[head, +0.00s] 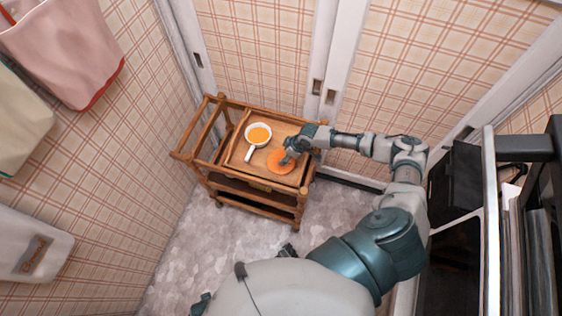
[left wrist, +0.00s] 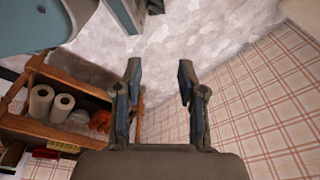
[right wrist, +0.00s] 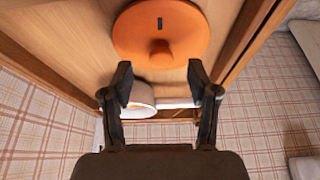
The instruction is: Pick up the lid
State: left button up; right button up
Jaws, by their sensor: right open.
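The lid (head: 277,166) is a flat orange disc on the tray on top of the wooden cart. In the right wrist view the lid (right wrist: 185,35) shows a round knob in the middle and a small dark slot. My right gripper (right wrist: 160,75) is open, with its fingertips apart just short of the knob and nothing held between them. In the head view the right gripper (head: 287,156) covers part of the lid. My left gripper (left wrist: 160,72) is open and empty, away from the lid, above the floor.
A white pan (head: 258,125) with orange contents and a handle sits left of the lid on the tray (head: 234,157). The wooden cart (head: 190,155) has raised rails and lower shelves. Paper rolls (left wrist: 62,102) stand on a shelf. Grey floor (head: 200,255) lies open in front.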

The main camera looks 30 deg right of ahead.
jog(key=x, duration=0.3)
jog(key=shift+w+a+f, duration=0.15)
jog(key=shift+f, duration=0.2)
pick_arm(q)
jog(key=shift+w+r, duration=0.55)
jog(key=shift+r, duration=0.2)
pick_arm(e)
jog(key=c, duration=1.1)
jog(key=shift+r, duration=0.15)
